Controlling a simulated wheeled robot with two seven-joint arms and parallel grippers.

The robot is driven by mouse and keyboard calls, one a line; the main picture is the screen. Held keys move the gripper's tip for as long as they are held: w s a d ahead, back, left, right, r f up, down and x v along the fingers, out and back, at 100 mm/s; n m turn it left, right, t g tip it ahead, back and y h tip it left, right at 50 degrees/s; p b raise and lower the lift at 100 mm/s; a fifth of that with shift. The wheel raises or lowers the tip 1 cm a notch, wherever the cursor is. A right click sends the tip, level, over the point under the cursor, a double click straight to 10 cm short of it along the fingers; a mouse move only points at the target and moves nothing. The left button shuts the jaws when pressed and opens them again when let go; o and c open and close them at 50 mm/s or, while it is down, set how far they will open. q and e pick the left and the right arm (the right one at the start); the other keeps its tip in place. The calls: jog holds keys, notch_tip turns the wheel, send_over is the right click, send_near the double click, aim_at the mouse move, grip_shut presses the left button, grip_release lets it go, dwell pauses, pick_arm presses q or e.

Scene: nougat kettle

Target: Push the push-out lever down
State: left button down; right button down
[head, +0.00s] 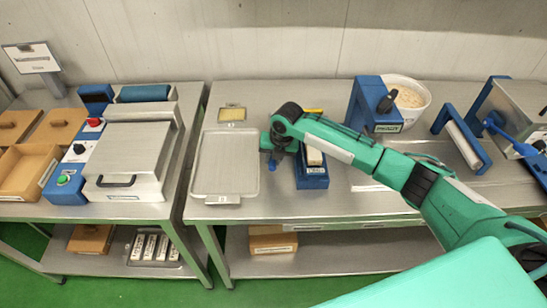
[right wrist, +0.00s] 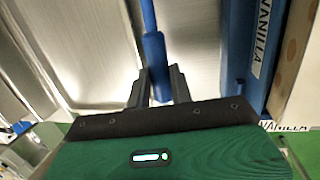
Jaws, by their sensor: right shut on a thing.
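The push-out lever shows in the right wrist view as a thin blue rod with a thicker blue handle (right wrist: 156,65). My right gripper (right wrist: 160,90) is shut on this handle, one dark finger on each side. In the head view my right gripper (head: 273,158) is at the left side of the blue push-out device (head: 312,181), which has a pale block (head: 314,156) in it. The device's blue side with a VANILLA label (right wrist: 262,50) stands right of the lever in the wrist view. My arm hides much of the device and lever. My left gripper is not in view.
A metal tray (head: 197,165) lies just left of my right gripper. A sponge-like block (head: 232,114) lies behind the tray. A blue stand (head: 364,105) and a white bowl (head: 421,113) are at the back right. A metal press (head: 125,160) stands on the left table.

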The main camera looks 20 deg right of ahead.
jog(key=shift+s+f, duration=0.1)
jog(key=shift+f, duration=0.1)
jog(key=c, duration=1.3)
grip_release()
jog(key=shift+o, duration=0.3)
jog(key=shift+f, duration=0.1)
jog(key=b+v, duration=0.3)
jog(key=v, duration=1)
jog(key=shift+r+b, duration=0.35)
jog(key=shift+r, duration=0.1)
